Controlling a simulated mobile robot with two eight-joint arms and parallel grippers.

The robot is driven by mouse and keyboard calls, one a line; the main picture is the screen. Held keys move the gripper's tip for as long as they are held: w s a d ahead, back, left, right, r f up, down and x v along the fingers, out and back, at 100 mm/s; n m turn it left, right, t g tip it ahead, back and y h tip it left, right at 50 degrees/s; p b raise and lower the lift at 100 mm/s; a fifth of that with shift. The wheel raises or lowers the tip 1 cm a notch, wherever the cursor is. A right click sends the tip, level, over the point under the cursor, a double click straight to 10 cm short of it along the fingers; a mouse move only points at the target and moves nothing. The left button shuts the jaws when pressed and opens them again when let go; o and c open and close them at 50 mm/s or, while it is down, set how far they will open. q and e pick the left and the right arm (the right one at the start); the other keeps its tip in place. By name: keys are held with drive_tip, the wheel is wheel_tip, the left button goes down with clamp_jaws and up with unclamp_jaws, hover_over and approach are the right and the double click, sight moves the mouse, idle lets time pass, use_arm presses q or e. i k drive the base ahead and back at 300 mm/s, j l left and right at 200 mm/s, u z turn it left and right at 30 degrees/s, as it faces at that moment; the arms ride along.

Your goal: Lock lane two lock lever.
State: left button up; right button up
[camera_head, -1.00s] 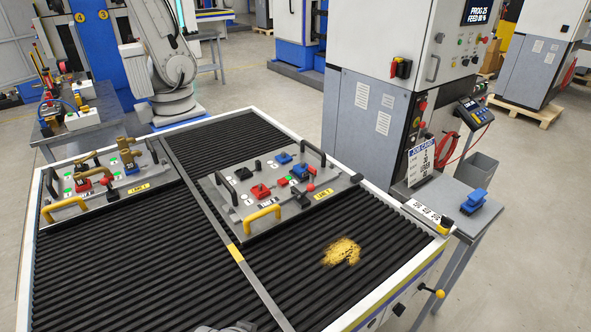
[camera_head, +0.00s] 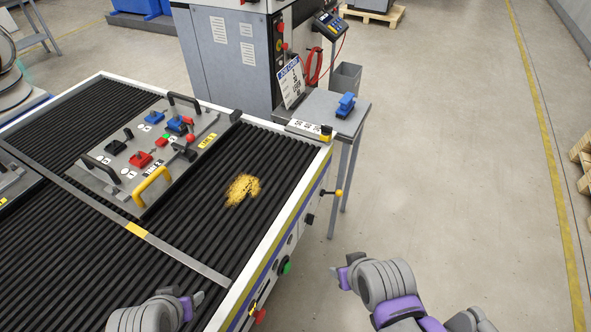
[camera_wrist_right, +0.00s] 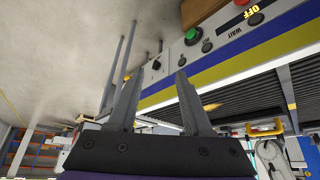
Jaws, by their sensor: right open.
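A lever with a yellow knob (camera_head: 338,193) sticks out from the table's side panel near its far right corner. A small yellow knob (camera_wrist_right: 127,77) also shows in the right wrist view, beside the left finger. I cannot read a lane label on it. The fixture tray marked lane 2 (camera_head: 150,150) sits on the ribbed table and carries a red-knobbed lever (camera_head: 190,138). My right gripper (camera_head: 340,277) is off the table's right side, apart from the lever; its fingers (camera_wrist_right: 158,77) are open and empty. My left gripper (camera_head: 192,303) is over the table's near edge, its jaws unclear.
The side panel holds a green button (camera_head: 286,267), a black knob (camera_head: 309,219) and a red button (camera_head: 260,317). Yellow debris (camera_head: 242,189) lies on the ribs. A grey side table (camera_head: 330,112) with a blue object (camera_head: 346,105) stands beyond the corner.

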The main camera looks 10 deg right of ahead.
sight(339, 193)
drive_tip(key=i+l, duration=0.15)
drive_tip(key=l, duration=0.2)
drive_tip(key=i+l, duration=0.2)
drive_tip(key=l, duration=0.15)
drive_tip(key=i+l, duration=0.15)
drive_tip(key=l, duration=0.2)
drive_tip(key=i+l, duration=0.15)
drive_tip(key=l, duration=0.25)
drive_tip(key=z, duration=0.05)
